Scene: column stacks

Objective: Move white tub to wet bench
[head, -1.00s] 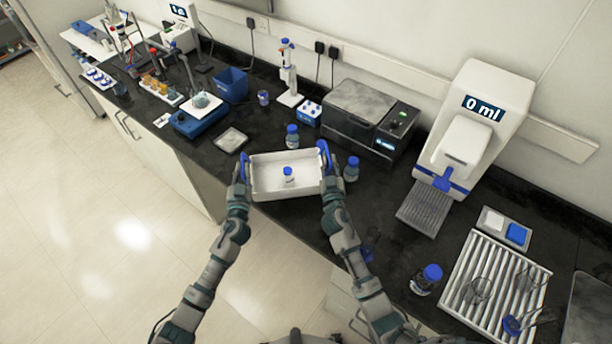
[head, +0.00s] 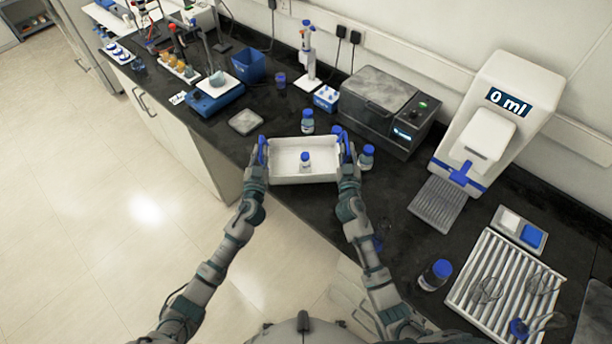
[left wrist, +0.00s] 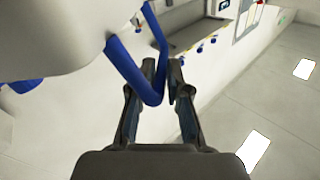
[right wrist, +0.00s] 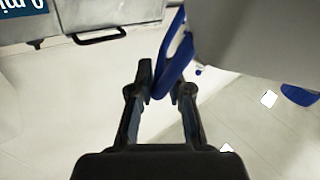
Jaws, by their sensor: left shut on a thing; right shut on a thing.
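The white tub (head: 290,179) is in the middle of the head view, at the front edge of the dark bench, with a small blue-capped bottle (head: 305,161) standing inside it. It has a blue handle at each end. My left gripper (head: 261,160) is shut on the left handle, which shows between the fingers in the left wrist view (left wrist: 155,92). My right gripper (head: 347,160) is shut on the right handle, also seen in the right wrist view (right wrist: 172,75). The tub looks level. I cannot tell whether its base touches the bench.
Blue-capped bottles stand close behind (head: 308,122) and right of the tub (head: 366,157). A grey box device (head: 385,105) and a white dispenser (head: 500,130) stand at the back. A ribbed rack (head: 505,285) lies at right. A small grey tray (head: 246,122) lies behind left.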

